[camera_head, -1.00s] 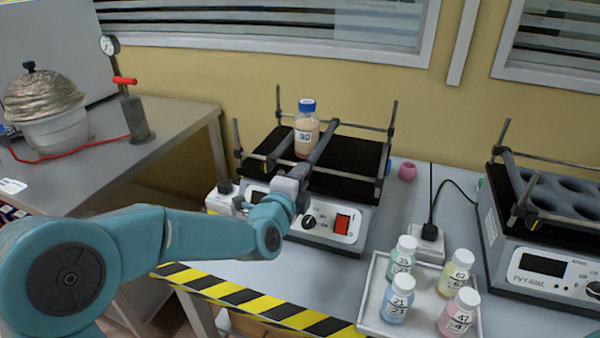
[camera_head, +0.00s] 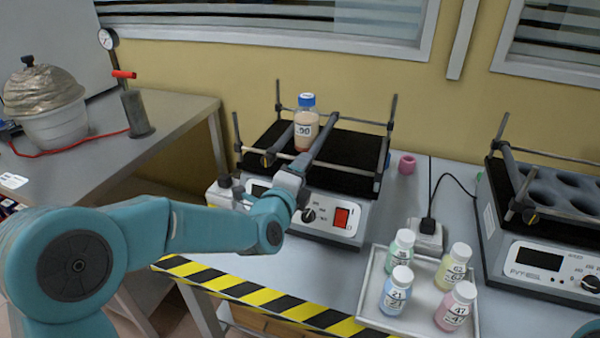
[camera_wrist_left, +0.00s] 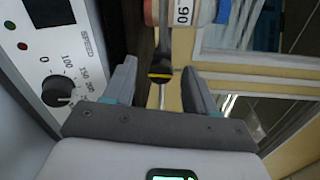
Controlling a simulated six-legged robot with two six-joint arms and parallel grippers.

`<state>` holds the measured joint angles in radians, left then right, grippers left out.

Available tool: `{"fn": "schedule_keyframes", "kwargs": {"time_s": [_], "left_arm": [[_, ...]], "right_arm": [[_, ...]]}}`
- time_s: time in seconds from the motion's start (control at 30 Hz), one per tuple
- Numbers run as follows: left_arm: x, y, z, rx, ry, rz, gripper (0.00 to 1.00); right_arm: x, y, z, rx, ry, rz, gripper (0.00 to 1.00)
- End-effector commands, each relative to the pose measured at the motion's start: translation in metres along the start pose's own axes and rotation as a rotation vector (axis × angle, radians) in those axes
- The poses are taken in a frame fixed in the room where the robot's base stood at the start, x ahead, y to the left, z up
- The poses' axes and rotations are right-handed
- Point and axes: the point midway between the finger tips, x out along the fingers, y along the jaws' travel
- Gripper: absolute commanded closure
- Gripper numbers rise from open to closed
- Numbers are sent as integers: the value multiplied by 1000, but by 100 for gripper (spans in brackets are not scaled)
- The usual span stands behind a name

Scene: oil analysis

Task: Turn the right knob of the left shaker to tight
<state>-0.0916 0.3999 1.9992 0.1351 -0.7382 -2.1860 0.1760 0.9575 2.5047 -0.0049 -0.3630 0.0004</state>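The left shaker (camera_head: 340,195) stands on the bench with a black platform and clamp bars. A bottle with a blue cap (camera_head: 306,130) stands on it between the bars. My left gripper (camera_head: 295,170) is at the front end of the right bar (camera_head: 321,138) and hides the right knob there. In the left wrist view this knob (camera_wrist_left: 160,73), dark with a yellow stripe, sits between the fingers of the left gripper (camera_wrist_left: 158,66). The fingers are open, with gaps on both sides. The left knob (camera_head: 267,161) shows at the front of the left bar. My right gripper is out of view.
The shaker's front panel has a speed dial (camera_head: 309,215) and a red switch (camera_head: 342,217), close below my left gripper. A tray (camera_head: 378,262) with several small bottles is to the right. Another shaker (camera_head: 545,255) stands at far right. A striped edge (camera_head: 240,292) marks the bench front.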

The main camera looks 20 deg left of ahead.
Motion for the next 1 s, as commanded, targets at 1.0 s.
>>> {"fn": "schedule_keyframes", "kwargs": {"time_s": [1.0], "left_arm": [[-153, 0, 0, -1, -1, -4, 44]], "right_arm": [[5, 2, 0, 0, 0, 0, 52]]}}
